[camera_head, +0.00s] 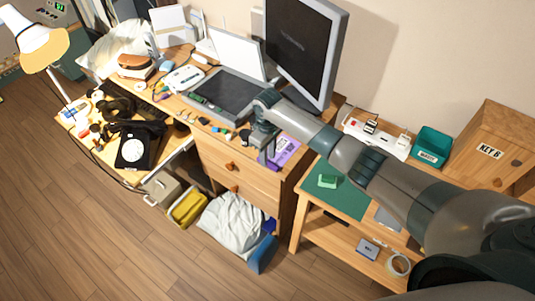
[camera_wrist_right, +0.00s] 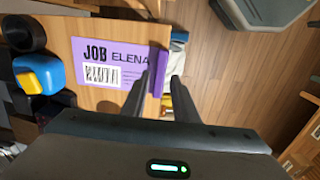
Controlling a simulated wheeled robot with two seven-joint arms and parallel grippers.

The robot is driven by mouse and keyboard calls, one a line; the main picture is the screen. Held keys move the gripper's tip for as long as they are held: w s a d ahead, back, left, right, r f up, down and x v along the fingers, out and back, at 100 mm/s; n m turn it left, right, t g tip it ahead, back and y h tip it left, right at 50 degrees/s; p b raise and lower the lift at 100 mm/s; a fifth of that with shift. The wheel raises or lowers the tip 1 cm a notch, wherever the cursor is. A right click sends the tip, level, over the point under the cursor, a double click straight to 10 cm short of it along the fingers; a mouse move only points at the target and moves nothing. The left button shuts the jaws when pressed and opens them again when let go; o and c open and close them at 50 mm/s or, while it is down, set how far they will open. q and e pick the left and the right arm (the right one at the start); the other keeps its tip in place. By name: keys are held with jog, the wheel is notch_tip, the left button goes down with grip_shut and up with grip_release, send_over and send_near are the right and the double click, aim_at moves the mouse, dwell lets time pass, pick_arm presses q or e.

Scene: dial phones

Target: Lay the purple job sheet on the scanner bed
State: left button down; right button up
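The purple job sheet (camera_head: 285,152) lies on the wooden desktop's right front corner. In the right wrist view the sheet (camera_wrist_right: 108,72) shows "JOB ELENA", a barcode and a raised purple strip along its right edge. My right gripper (camera_head: 268,157) points down at that edge. In the wrist view my right gripper's fingers (camera_wrist_right: 163,82) stand either side of the strip, with a narrow gap visible beside it, so they look open. The scanner (camera_head: 225,94), with a dark flat bed and raised white lid (camera_head: 237,52), sits left of the gripper. My left gripper is not in view.
A monitor (camera_head: 300,45) stands behind the scanner. Small items lie along the desk front, including a blue and yellow object (camera_wrist_right: 40,75) beside the sheet. A dial phone (camera_head: 133,150) is at left. A low table with a green mat (camera_head: 345,197) stands right.

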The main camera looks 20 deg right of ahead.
jog(key=shift+f+b, duration=0.4)
jog(key=shift+f, duration=0.85)
grip_shut()
jog(key=shift+r+p, duration=2.5)
jog(key=shift+p, duration=0.15)
jog(key=shift+w, duration=0.1)
